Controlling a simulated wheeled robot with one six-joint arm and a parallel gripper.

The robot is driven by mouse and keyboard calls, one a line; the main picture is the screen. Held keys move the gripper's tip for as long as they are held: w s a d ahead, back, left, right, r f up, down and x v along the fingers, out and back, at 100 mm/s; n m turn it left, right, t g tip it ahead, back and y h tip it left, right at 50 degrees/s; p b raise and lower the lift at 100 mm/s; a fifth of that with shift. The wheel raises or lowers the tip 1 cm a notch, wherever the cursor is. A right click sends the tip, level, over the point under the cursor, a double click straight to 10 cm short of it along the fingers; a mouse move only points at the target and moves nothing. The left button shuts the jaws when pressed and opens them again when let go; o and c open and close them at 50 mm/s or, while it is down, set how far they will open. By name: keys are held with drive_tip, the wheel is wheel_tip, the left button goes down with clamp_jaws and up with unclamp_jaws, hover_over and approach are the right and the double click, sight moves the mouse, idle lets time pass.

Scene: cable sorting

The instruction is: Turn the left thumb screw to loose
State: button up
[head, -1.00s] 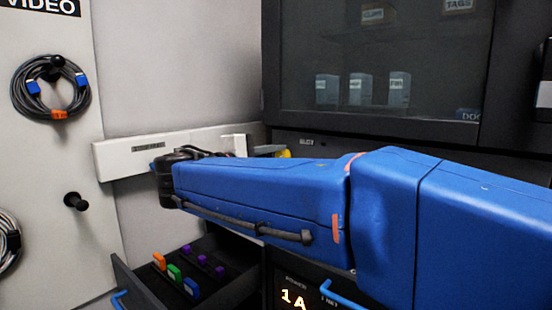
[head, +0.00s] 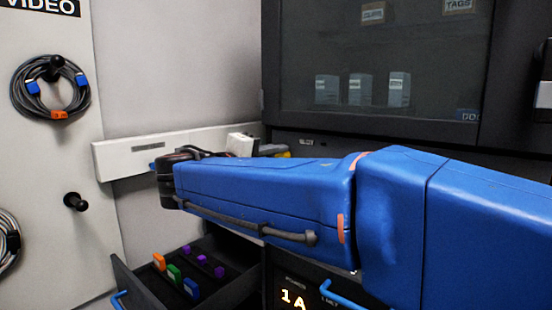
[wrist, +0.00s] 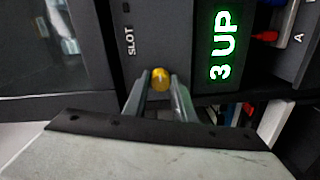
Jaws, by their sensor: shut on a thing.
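A small yellow thumb screw (wrist: 160,78) stands on a dark panel in the wrist view, beside the label SLOT. My gripper (wrist: 159,86) has its two grey fingers on either side of it, shut on the screw. In the head view a bit of yellow (head: 284,155) shows just past the end of my grey gripper (head: 270,150), mostly behind my blue arm. No mark shows how far the screw is turned. No second thumb screw can be made out.
A green display reading 3 UP (wrist: 223,45) is right of the screw in the wrist view. In the head view, an open drawer (head: 240,287) with coloured pieces sits below my arm. A coiled cable (head: 18,100) hangs on the left wall, above an empty peg (head: 75,202).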

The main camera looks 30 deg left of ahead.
drive_tip(key=shift+f, duration=0.1)
drive_tip(key=o, duration=1)
drive_tip(key=shift+o, duration=0.2)
drive_tip(key=shift+s, duration=0.15)
drive_tip(key=s+a, duration=0.1)
drive_tip(key=s, duration=1.6)
drive_tip(key=shift+a+r, duration=0.25)
drive_tip(key=shift+r, duration=0.15)
